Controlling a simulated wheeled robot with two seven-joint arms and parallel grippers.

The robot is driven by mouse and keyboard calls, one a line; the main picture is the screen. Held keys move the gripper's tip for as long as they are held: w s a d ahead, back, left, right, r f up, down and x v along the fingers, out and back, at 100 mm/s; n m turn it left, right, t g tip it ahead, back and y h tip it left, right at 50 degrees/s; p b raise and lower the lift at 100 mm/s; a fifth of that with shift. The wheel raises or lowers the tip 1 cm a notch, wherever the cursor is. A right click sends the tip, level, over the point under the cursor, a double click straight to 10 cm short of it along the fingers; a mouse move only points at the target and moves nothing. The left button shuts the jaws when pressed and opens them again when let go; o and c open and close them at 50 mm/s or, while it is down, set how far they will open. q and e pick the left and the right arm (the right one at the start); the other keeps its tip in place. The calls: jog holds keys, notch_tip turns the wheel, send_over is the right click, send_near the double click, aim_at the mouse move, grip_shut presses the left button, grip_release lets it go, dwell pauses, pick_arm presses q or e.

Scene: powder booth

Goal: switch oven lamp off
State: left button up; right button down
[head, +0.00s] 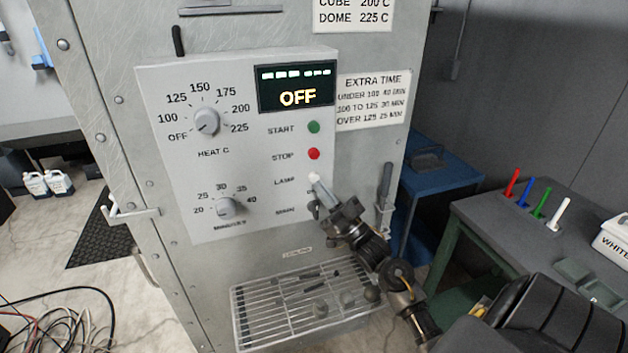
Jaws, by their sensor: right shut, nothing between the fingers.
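The oven's control panel (180,75) fills the middle of the head view. The row labelled LAMP (284,181) has a small pale button or switch (314,176) at its right. My right gripper (319,187) is shut and empty, its fingertips at or just in front of this control; I cannot tell whether they touch it. The lower part of the control is hidden by the fingertips. The display (297,86) reads OFF under a row of dashes. My left gripper is not in view.
Above LAMP are the red stop button (313,154) and green start button (313,127). Heat knob (207,121) and minutes knob (226,206) sit at left. The MAIN control is partly covered by my gripper. A wire rack (250,316) with small parts lies below.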

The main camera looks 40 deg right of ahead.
jog(key=shift+w+d, duration=0.1)
jog(key=shift+w, duration=0.05)
dwell(0.3)
jog(key=shift+w, duration=0.25)
jog(key=shift+w+d, duration=0.25)
jog(key=shift+w, duration=0.2)
dwell(0.7)
jog(key=shift+s, duration=0.1)
jog(key=shift+s+a, duration=0.35)
jog(key=shift+s, duration=0.5)
jog(key=s+p, duration=0.1)
jog(key=s, duration=0.1)
jog(key=s+a, duration=0.1)
jog(key=s+a+p, duration=0.1)
jog(key=s, duration=0.1)
jog(key=shift+s+p, duration=0.3)
